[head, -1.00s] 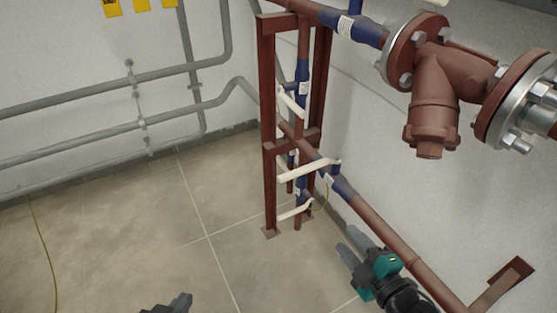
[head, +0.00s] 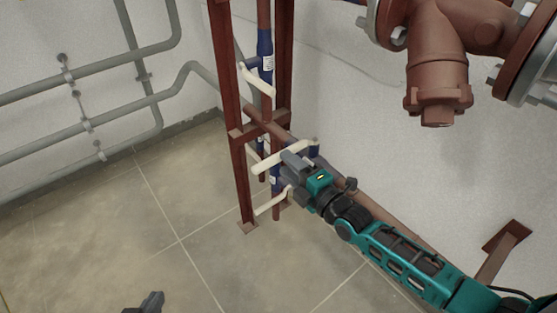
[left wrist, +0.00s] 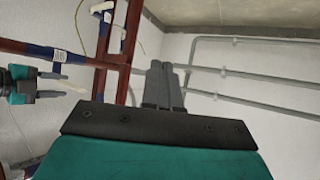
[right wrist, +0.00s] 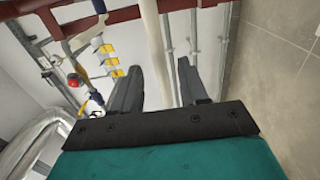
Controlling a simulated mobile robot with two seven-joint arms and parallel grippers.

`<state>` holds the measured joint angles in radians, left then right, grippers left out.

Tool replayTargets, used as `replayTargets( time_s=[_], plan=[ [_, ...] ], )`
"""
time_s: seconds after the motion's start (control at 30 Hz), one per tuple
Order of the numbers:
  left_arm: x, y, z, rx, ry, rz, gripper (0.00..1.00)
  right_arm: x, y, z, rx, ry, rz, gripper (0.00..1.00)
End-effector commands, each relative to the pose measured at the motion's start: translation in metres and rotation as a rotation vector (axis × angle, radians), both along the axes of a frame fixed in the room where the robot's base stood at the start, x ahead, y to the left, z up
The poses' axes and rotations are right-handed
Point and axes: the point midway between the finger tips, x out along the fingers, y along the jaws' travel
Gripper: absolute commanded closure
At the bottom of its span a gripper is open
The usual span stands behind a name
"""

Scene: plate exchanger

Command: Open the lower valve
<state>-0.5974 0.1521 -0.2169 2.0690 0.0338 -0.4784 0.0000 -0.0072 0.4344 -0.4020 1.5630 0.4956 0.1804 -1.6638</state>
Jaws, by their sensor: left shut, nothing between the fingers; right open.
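Cream lever handles sit on blue valves at the red frame (head: 230,110). The upper handle (head: 255,83) hangs on a vertical pipe. A middle handle (head: 270,160) lies across the front at the sloping pipe. The lowest handle (head: 271,201) slants near the floor. My right gripper (head: 292,172) is open beside the middle and lowest handles, partly hiding them. In the right wrist view a cream handle (right wrist: 152,30) runs toward the gap between its fingers; contact cannot be told. My left gripper (head: 152,302) is shut and empty at the bottom edge, its fingers together in the left wrist view (left wrist: 163,85).
A large brown-red flanged fitting (head: 437,60) hangs at upper right. A sloping red-brown pipe (head: 385,210) runs beside my right arm along the wall. Grey pipes (head: 100,85) line the left wall. The tiled floor (head: 150,220) is clear.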

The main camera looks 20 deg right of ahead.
Motion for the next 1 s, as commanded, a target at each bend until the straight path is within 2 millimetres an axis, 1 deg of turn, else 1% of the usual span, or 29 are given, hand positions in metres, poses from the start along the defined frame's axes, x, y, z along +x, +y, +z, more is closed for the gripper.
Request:
replayTargets(
  time_s=[0.03, 0.1, 0.3, 0.5, 0.67, 1.0],
  plan=[
    [0.0, -0.001, -0.006, -0.002, 0.003, 0.001, 1.0, 0.01, 0.004, -0.001, 0.0, -0.004, 0.0, 0.56],
    [0.0, -0.002, -0.008, -0.005, 0.005, 0.002, 1.0, 0.019, 0.007, -0.001, 0.002, -0.002, 0.0, 0.56],
    [0.002, -0.004, -0.008, -0.01, 0.007, 0.001, 1.0, 0.036, 0.013, -0.001, 0.001, -0.001, 0.0, 0.56],
    [0.008, -0.005, 0.001, -0.014, -0.014, 0.0, 1.0, 0.04, 0.015, 0.0, 0.0, 0.0, 0.0, 0.56],
    [0.008, -0.005, 0.002, -0.014, -0.016, -0.001, 1.0, 0.04, 0.015, 0.0, 0.0, 0.0, 0.0, 0.56],
    [0.006, -0.004, -0.002, -0.008, -0.007, -0.004, 1.0, 0.04, 0.015, 0.0, 0.0, 0.0, 0.0, 0.89]
  ],
)
